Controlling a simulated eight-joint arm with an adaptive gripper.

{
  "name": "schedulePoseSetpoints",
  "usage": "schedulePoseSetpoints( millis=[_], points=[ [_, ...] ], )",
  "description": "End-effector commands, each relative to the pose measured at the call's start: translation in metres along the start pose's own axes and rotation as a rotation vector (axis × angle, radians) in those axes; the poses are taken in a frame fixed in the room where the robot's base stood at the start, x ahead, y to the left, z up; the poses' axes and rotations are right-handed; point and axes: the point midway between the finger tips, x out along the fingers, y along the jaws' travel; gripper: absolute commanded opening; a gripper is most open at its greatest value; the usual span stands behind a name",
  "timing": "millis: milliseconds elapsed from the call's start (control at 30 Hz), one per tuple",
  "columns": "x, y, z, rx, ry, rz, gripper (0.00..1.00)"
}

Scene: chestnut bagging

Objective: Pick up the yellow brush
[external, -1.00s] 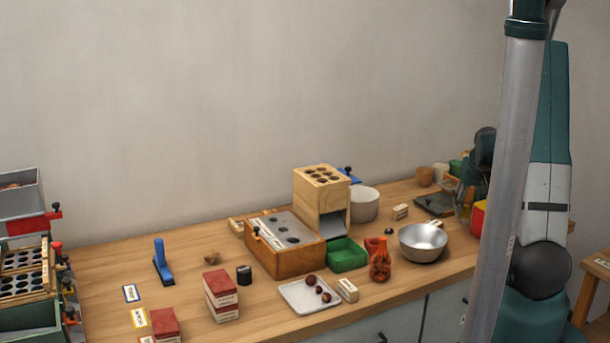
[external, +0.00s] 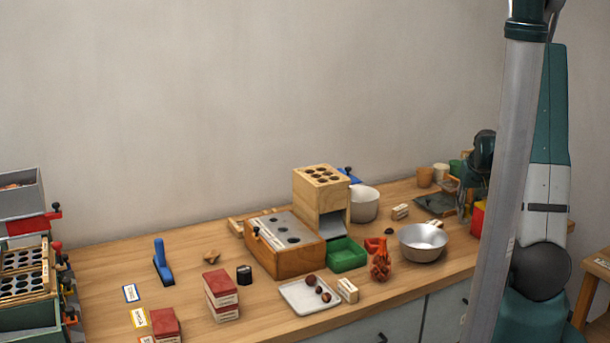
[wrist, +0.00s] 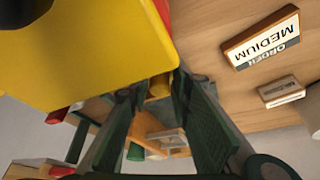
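No yellow brush can be made out for certain. In the wrist view a small yellow, rounded piece (wrist: 159,86) shows between my fingertips; whether it is part of the brush I cannot tell. My gripper (wrist: 158,92) has its two dark green fingers apart, with no clear contact on anything. A large yellow surface (wrist: 85,55) with a red edge fills the upper left, very close to the camera. In the external view a red and yellow container (external: 478,220) stands at the bench's right end, partly behind my arm. My dark wrist is above that end; the fingers are hidden there.
A label block reading MEDIUM (wrist: 262,38) lies on the wooden bench in the wrist view. A metal bowl (external: 422,242) and a green tray (external: 346,256) stand left of my arm. Small cups (external: 425,177) stand at the back right.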

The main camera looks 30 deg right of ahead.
Motion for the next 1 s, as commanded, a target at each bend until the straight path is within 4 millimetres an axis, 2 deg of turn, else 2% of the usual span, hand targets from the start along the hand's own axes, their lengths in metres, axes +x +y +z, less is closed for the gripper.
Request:
schedulePoseSetpoints(
  millis=[467,667,1000],
  points=[
    [-0.007,0.000,-0.003,0.000,0.000,0.000,0.09],
    [-0.025,0.000,-0.010,0.000,0.000,0.000,0.09],
    [-0.067,0.001,-0.028,0.000,0.000,0.000,0.09]
  ],
)
